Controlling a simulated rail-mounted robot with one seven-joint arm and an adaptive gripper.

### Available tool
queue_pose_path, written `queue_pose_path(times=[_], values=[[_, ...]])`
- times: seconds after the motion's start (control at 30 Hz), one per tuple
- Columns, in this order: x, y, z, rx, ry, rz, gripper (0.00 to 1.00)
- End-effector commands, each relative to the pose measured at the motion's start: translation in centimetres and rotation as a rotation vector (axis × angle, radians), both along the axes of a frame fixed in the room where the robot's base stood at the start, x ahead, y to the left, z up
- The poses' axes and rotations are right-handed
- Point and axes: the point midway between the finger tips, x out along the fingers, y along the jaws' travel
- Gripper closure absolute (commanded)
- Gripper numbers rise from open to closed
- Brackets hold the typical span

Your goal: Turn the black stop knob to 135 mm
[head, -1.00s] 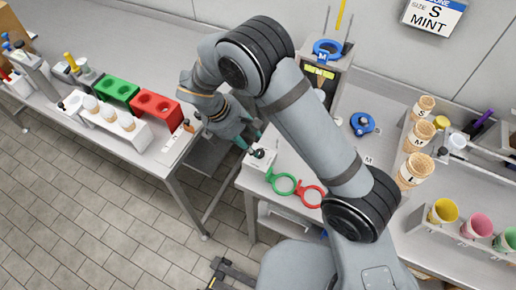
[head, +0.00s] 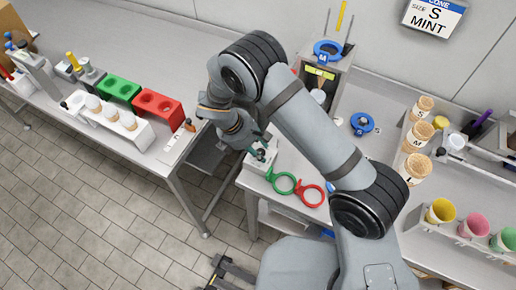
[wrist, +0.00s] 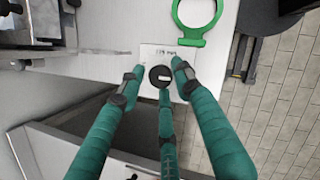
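The black stop knob (wrist: 160,76) sits on a small white block with a printed label (wrist: 172,56) at the table's edge. In the wrist view the knob lies between the tips of my gripper (wrist: 160,82). The green fingers are spread, with a gap on both sides of the knob, and a third finger points at it from below. I cannot tell whether any finger touches it. In the head view my gripper (head: 258,146) is right over the knob (head: 261,154), partly covering the block. The label's numbers are too small to read.
A green ring (head: 282,183) and a red ring (head: 310,194) lie beside the block. A blue ring (head: 362,123) lies farther back. Cones in holders (head: 420,135) stand at the right. A gap separates this table from the left table, with its red block (head: 157,105).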

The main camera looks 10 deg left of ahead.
Motion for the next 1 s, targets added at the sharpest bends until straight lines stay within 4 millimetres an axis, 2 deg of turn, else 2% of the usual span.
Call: queue_pose_path(times=[0.53,1.0], values=[[0.00,-0.02,0.03,-0.001,0.000,0.000,1.00],[0.05,-0.02,0.01,-0.001,0.000,-0.052,1.00]])
